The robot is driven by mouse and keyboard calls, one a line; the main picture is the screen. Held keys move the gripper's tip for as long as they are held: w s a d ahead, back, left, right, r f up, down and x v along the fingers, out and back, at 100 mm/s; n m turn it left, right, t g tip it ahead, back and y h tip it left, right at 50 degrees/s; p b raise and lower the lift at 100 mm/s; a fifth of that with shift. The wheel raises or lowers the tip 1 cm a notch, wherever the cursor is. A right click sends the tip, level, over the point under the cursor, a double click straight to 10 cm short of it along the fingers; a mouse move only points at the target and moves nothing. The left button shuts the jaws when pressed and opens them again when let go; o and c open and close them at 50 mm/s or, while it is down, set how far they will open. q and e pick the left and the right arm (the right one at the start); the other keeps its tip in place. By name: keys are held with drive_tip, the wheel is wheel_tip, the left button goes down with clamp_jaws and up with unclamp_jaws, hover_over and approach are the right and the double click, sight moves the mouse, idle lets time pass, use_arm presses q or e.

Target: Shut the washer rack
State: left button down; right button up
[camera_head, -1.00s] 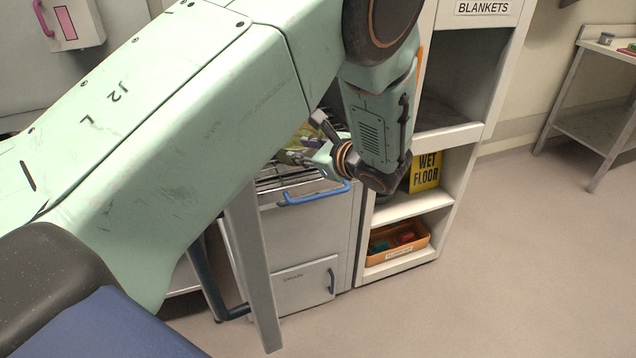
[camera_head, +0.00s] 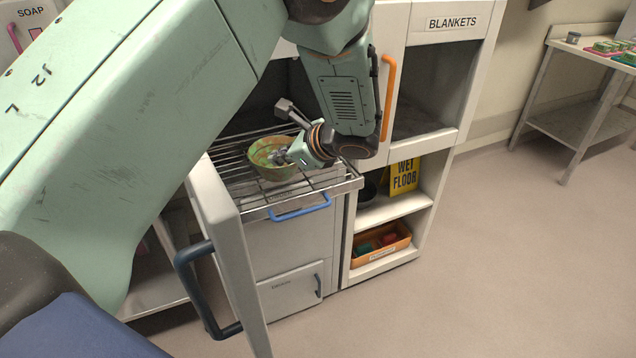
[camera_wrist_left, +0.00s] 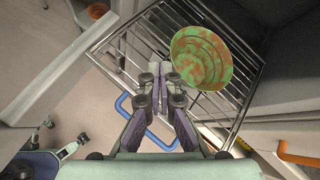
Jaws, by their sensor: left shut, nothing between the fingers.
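The washer rack (camera_head: 340,181) is a wire rack standing out from the dark washer opening, with a blue handle (camera_head: 300,208) on its front. A mottled green and orange bowl (camera_head: 262,172) sits on it. The rack (camera_wrist_left: 112,42), bowl (camera_wrist_left: 212,58) and handle (camera_wrist_left: 128,112) also show in the left wrist view. My left gripper (camera_head: 282,157) is shut and empty, above the rack beside the bowl. In the wrist view its fingertips (camera_wrist_left: 161,68) are over the wires, left of the bowl; contact cannot be told. My right gripper is not in view.
The washer door (camera_head: 226,235) stands open on the left, with a dark handle (camera_head: 190,290). Right of the washer is a shelf unit (camera_head: 425,220) with an orange handle (camera_head: 388,98), a yellow sign (camera_head: 404,176) and an orange bin (camera_head: 381,245).

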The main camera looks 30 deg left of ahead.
use_arm(q)
drive_tip(key=d+m+h+p, duration=0.2)
drive_tip(key=d+m+h, duration=0.1)
drive_tip(key=d+h, duration=0.1)
drive_tip(key=m+h, duration=0.3)
drive_tip(key=m, duration=0.3)
approach(319, 194)
drive_tip(key=x, duration=0.2)
drive_tip(key=s+b+x, duration=0.1)
drive_tip(key=x, duration=0.4)
drive_tip(key=shift+s+d+f+b, duration=0.15)
drive_tip(key=shift+s+f+b, duration=0.15)
drive_tip(key=shift+f, duration=0.15)
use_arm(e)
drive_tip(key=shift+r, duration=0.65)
use_arm(q)
drive_tip(key=shift+w, duration=0.1)
